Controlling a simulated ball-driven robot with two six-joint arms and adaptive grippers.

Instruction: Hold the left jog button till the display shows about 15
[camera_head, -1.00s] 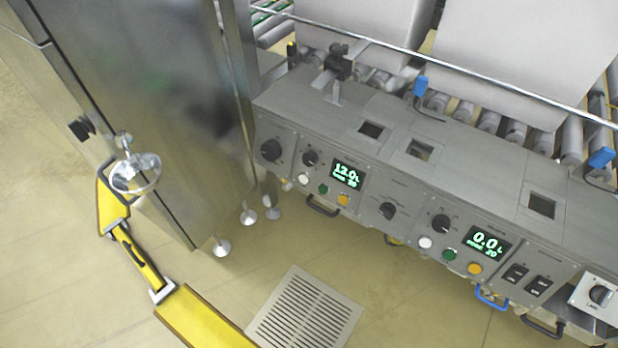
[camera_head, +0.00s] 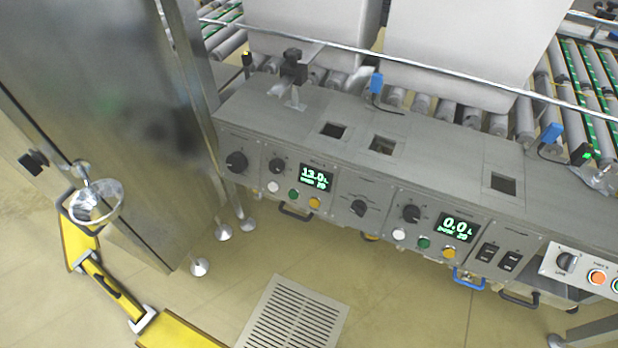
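The left display (camera_head: 317,178) on the grey control panel (camera_head: 345,162) glows green and reads 13.0, with a smaller line under it that seems to end in 20. Below it sit a white button (camera_head: 273,187), a green button (camera_head: 293,195) and an amber button (camera_head: 314,203). Their labels are too small to read, so I cannot tell which is the jog button. The right display (camera_head: 455,227) reads 0.0. Neither of my grippers is in view, and nothing visibly touches the left buttons.
A floor grate (camera_head: 290,318) lies in front.

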